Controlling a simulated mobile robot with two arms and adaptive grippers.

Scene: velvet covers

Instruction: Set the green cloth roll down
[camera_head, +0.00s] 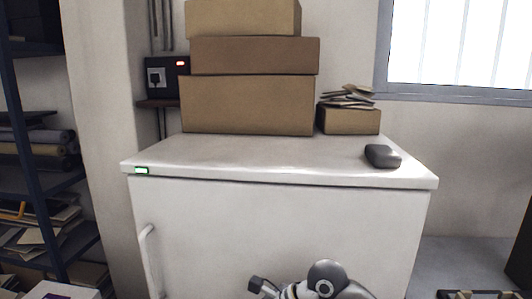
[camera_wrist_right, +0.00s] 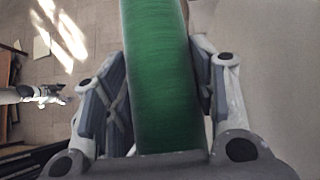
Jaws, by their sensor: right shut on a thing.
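The green cloth roll (camera_wrist_right: 153,60) fills the middle of the right wrist view, running from the top edge down toward the palm. My right gripper (camera_wrist_right: 168,85) is shut on it, with one finger on each side of the roll. The roll's far end is out of the frame. The roll does not show in the head view. A small gripper on a pale arm, seemingly my left gripper (camera_wrist_right: 45,95), is far off at the left of the right wrist view. It is too small to tell whether it is open or shut.
A white chest (camera_head: 260,235) with a flat top stands ahead. Stacked cardboard boxes (camera_head: 245,105), a small box (camera_head: 348,121) with papers and a dark grey object (camera_head: 382,156) are on it. Its front left top is clear. Shelves (camera_head: 40,180) stand at the left.

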